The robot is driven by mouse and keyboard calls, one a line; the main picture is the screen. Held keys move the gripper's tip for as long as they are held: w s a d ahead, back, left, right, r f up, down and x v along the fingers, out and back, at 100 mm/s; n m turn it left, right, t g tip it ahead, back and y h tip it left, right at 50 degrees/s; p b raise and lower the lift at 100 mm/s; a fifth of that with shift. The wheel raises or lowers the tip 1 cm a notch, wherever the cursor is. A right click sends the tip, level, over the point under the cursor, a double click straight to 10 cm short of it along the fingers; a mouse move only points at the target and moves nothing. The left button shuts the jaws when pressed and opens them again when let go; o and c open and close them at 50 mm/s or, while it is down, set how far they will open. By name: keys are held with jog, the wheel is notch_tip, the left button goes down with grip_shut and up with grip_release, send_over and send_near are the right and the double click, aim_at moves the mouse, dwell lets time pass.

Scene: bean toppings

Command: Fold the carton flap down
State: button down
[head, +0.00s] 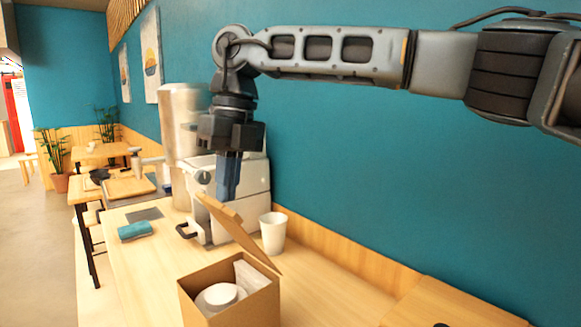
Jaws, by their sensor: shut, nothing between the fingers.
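The carton (252,309) is a brown open box standing on the wooden counter at the bottom middle of the head view. A white round item (219,295) and a pale item (249,276) lie inside it. Its flap (237,229) is raised and leans up and to the left from the carton's back right side. My gripper (228,193) points down, with its fingers together and empty. In the picture its tips are just above the upper end of the flap. I cannot tell whether they touch it.
A white coffee machine (258,181) stands behind the flap. A white cup (273,233) is right of the flap. The teal wall runs along the right. Counter left of the carton is clear.

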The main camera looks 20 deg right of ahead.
jog(key=s+a+f+h+b, duration=0.1)
jog(key=s+a+f+b, duration=0.1)
jog(key=a+f, duration=0.3)
jog(key=s+a+f+t+h+b, duration=0.1)
jog(key=a+f+b, duration=0.3)
jog(key=f, duration=0.6)
jog(key=shift+s+a+f+h+b, duration=0.45)
jog(key=shift+s+a, duration=0.4)
jog(key=shift+a, duration=0.45)
jog(key=shift+d+f, duration=0.15)
